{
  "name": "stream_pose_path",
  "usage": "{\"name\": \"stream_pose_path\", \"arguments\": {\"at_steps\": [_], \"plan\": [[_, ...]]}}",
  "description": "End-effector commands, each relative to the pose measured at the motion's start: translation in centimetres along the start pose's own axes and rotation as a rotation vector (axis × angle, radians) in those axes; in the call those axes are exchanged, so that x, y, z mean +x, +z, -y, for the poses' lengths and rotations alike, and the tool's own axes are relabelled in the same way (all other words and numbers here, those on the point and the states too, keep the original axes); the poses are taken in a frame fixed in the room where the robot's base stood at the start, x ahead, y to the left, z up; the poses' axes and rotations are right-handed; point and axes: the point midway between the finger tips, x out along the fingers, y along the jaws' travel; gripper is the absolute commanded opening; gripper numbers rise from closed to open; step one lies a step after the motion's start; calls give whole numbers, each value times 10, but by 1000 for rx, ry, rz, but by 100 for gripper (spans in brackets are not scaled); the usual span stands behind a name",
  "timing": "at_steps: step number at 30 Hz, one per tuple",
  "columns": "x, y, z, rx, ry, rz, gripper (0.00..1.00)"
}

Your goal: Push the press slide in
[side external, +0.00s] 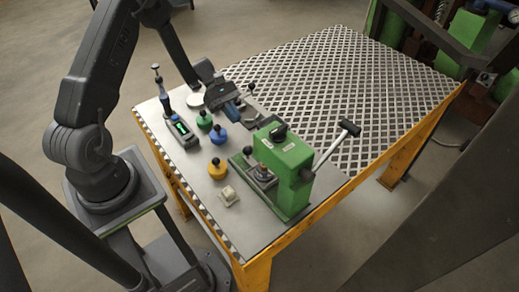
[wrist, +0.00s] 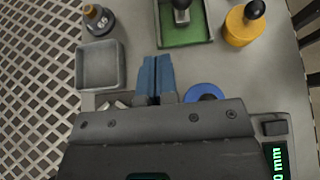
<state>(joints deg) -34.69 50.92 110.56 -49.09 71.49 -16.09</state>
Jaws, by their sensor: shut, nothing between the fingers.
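The green press (side external: 290,168) stands near the front edge of the table, with a black-tipped lever reaching up to the right. Its slide (side external: 240,163) is a low green part with a dark knob, sticking out on the left side of the press. In the wrist view the slide (wrist: 184,37) is a green-and-grey tray at the top edge, partly cut off. My gripper (wrist: 155,58) has blue fingers pressed together with nothing between them. They point toward the slide, with bare tabletop between. In the side view my gripper (side external: 233,111) is back from the press, low over the table.
A yellow knobbed piece (wrist: 240,28), a grey square tray (wrist: 100,67) and a dark knobbed piece (wrist: 98,22) flank the slide. The perforated far tabletop is clear.

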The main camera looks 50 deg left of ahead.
Motion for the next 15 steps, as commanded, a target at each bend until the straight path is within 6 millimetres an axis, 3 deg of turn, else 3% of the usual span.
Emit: {"name": "stream_pose_path", "arguments": {"at_steps": [15], "plan": [[98,1,2,3,-13,0,0]]}}
